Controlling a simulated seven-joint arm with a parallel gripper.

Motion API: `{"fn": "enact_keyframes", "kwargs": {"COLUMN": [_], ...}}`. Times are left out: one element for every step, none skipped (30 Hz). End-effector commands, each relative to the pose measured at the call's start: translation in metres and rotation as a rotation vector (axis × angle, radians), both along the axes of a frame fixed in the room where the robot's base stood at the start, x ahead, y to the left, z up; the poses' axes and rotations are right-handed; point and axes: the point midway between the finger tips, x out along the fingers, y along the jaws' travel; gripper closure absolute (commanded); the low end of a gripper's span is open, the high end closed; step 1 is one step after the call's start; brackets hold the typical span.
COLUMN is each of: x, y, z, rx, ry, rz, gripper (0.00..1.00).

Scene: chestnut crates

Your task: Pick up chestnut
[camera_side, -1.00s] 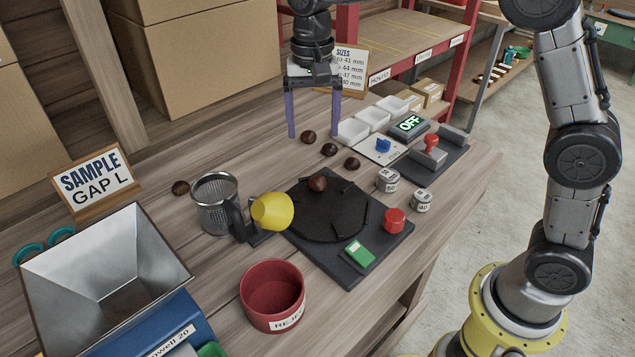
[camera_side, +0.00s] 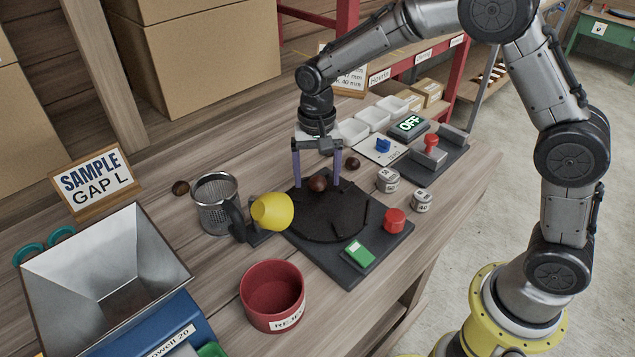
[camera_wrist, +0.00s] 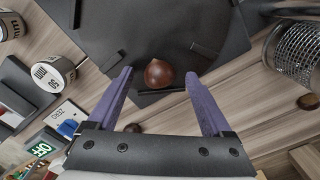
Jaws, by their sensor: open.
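A brown chestnut (camera_side: 318,183) lies on the black round plate (camera_side: 322,222) near its back edge. It also shows in the wrist view (camera_wrist: 159,73), just beyond the fingertips and midway between them. My gripper (camera_side: 317,185) is open and empty, with its two purple fingers apart on either side of this chestnut. In the wrist view the fingers of my gripper (camera_wrist: 160,75) point toward the plate. Another chestnut (camera_side: 352,164) lies on the table to the right of my gripper. A further chestnut (camera_side: 181,188) lies at the left beside the mesh cup.
The mesh cup (camera_side: 216,205) and a yellow round object (camera_side: 272,211) stand left of the plate. A red bin (camera_side: 272,295) stands in front. Metal weights (camera_side: 388,180), a red button (camera_side: 394,220) and a green switch (camera_side: 359,253) are at the right. White trays (camera_side: 372,118) stand behind.

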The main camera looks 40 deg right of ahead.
Motion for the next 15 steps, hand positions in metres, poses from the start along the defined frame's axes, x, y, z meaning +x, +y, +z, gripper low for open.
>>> {"fn": "enact_keyframes", "kwargs": {"x": [-0.0002, -0.0002, -0.0003, -0.0002, -0.0002, -0.0002, -0.0002, -0.0002, -0.0001, -0.0001, -0.0001, -0.0001, -0.0001, -0.0001, -0.0001], "y": [0.0001, 0.0001, 0.0001, 0.0001, 0.0001, 0.0001, 0.0001, 0.0001, 0.0001, 0.0001, 0.0001, 0.0001, 0.0001, 0.0001, 0.0001], "z": [-0.0031, -0.0041, -0.0048, -0.005, -0.0049, -0.0048, -0.0048, -0.0047, -0.0047, -0.0046, -0.0046, -0.0045, -0.0045, -0.0044, -0.0044], "rx": [0.0, 0.0, 0.0, 0.0, 0.0, 0.0, 0.0, 0.0, 0.0, 0.0, 0.0, 0.0, 0.0, 0.0, 0.0], "ry": [0.0, 0.0, 0.0, 0.0, 0.0, 0.0, 0.0, 0.0, 0.0, 0.0, 0.0, 0.0, 0.0, 0.0, 0.0], "rz": [0.0, 0.0, 0.0, 0.0, 0.0, 0.0, 0.0, 0.0, 0.0, 0.0, 0.0, 0.0, 0.0, 0.0, 0.0], "gripper": [0.16, 0.16, 0.16, 0.16, 0.16, 0.16, 0.16, 0.16, 0.19, 0.25, 0.3, 0.38, 0.43, 0.48, 0.55]}}
